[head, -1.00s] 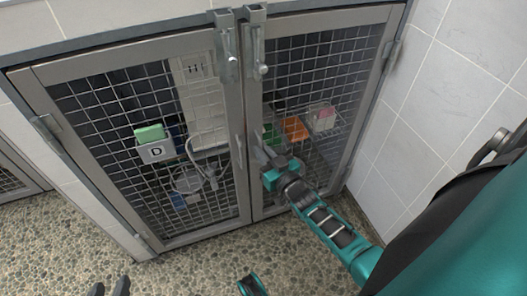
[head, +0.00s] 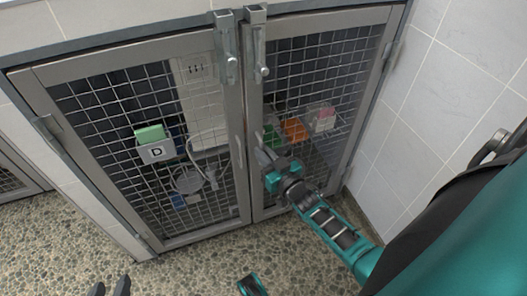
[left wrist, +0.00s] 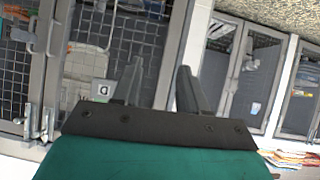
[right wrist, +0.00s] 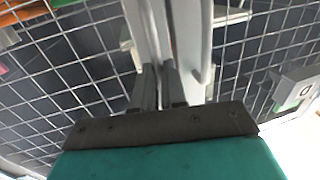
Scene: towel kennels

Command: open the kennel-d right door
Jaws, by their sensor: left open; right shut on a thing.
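The kennel-d right door (head: 376,75) is a grey-framed wire-mesh door, right of the left door (head: 150,66), which carries a "D" label (head: 157,152). The right door looks closed, level with the left door. My right gripper (head: 264,156) is at its inner edge. In the right wrist view, my right gripper (right wrist: 160,72) is shut on the upright door handle (right wrist: 155,30). The fingers partly hide it. My left gripper (head: 109,287) is open and empty, low over the floor. It also shows in the left wrist view (left wrist: 158,80).
Two metal bolt latches, left (head: 226,50) and right (head: 256,45), sit at the top of the doors. A tiled wall (head: 440,80) stands close on the right. The pebbled floor (head: 190,265) before the doors is clear. Baskets and boxes show behind the mesh.

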